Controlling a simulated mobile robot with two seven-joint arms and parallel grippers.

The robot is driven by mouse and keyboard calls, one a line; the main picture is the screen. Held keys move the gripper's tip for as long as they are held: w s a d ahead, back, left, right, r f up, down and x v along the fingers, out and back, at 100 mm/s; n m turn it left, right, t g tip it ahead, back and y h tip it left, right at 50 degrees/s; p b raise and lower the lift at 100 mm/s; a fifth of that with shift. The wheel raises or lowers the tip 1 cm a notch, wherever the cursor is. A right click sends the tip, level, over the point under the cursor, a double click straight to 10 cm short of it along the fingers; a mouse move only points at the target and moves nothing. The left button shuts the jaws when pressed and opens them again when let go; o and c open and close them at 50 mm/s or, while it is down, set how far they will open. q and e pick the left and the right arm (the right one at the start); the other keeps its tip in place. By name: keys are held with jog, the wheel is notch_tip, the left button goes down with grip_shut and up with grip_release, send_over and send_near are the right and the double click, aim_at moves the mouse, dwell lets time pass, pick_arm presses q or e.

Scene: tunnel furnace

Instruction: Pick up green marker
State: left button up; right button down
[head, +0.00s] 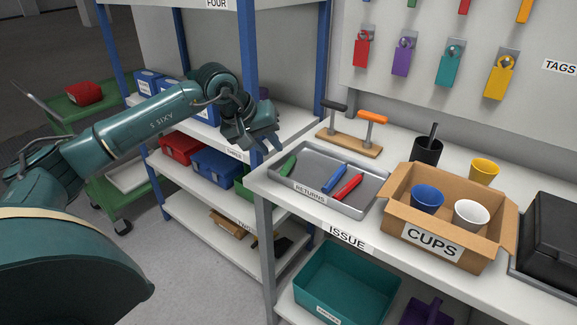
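The green marker (288,166) lies at the left end of the grey returns tray (318,202) on the white issue table. A blue marker (334,178) and a red marker (348,187) lie in the same tray, to its right. My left gripper (270,146) is in the air above and left of the tray's left corner, apart from the green marker. Its fingers point down and right; they look apart with nothing seen between them. My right gripper is not in view.
A cardboard cups box (432,241) stands right of the tray, holding a blue and a white cup. A wooden stand (349,145) with black and orange handles is behind the tray. A blue shelf post (249,60) stands close behind my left gripper.

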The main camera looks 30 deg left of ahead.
aim_at(290, 163)
pick_arm(q)
jog(key=p+x, duration=0.1)
jog(key=x, duration=0.8)
jog(key=shift+w+a, duration=0.1)
jog(key=shift+c, duration=0.2)
jog(key=shift+r, duration=0.1)
grip_shut()
